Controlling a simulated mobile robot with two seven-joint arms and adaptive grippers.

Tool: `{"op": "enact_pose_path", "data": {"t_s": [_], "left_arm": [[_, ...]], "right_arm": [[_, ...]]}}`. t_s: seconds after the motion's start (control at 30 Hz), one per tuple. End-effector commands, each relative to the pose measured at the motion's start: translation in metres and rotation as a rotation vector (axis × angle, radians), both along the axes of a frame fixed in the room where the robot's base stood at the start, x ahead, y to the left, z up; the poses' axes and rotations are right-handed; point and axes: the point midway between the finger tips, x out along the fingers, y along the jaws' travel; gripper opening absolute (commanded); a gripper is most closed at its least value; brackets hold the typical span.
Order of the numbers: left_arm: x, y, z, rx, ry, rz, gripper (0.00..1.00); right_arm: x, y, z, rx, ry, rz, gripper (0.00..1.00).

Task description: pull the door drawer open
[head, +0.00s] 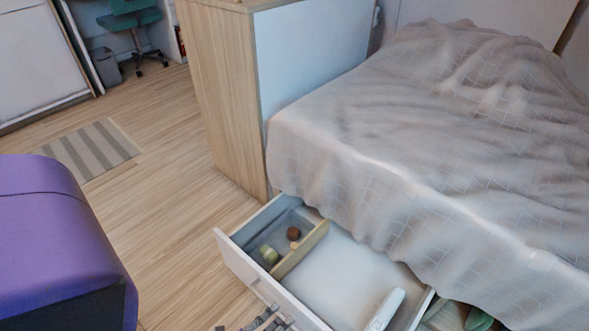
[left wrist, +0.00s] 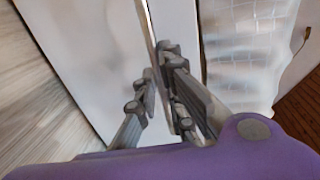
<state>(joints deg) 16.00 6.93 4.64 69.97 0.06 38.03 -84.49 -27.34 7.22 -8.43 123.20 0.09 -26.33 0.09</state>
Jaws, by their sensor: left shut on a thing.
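The white drawer (head: 240,262) under the bed stands open, pulled out from beneath the blanket. Its front panel (left wrist: 95,60) fills the left middle of the left wrist view. My left gripper (head: 273,320) is at the bottom of the head view, at the outer side of the drawer front. It also shows in the left wrist view (left wrist: 163,88), with its fingers closed on the drawer's handle. The handle is mostly hidden by the fingers. My right gripper is in neither view.
Inside the drawer are a brown round thing (head: 294,233), a green thing (head: 269,255), a wooden divider (head: 301,250) and a white object (head: 385,310). The bed (head: 420,150) is to the right. A wooden cabinet (head: 222,95) stands behind. Floor at left is clear around a striped rug (head: 90,150).

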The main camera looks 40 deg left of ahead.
Motion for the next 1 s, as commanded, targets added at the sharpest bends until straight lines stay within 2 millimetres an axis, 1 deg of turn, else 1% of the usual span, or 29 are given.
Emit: {"op": "enact_pose_path", "data": {"t_s": [0.03,0.2,0.3,0.43,0.53,0.7,1.0], "left_arm": [[-0.013,0.0,-0.002,-0.001,0.008,0.001,0.0],[-0.041,0.001,-0.002,0.001,0.009,0.001,0.0],[-0.054,0.002,-0.003,0.001,0.009,0.001,0.0],[-0.067,0.002,-0.003,0.0,0.009,0.0,0.0],[-0.074,0.002,-0.003,0.0,0.01,0.001,0.0],[-0.08,0.003,-0.003,0.0,0.01,0.001,0.0],[-0.081,0.003,-0.003,0.0,0.01,0.001,0.0]], "right_arm": [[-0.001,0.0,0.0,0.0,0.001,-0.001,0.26],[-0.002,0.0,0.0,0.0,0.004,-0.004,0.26],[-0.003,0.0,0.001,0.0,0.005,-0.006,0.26],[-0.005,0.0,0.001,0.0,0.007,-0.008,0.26],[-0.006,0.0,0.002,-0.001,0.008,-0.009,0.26],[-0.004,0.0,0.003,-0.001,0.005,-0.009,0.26],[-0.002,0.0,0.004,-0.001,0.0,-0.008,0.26]]}}
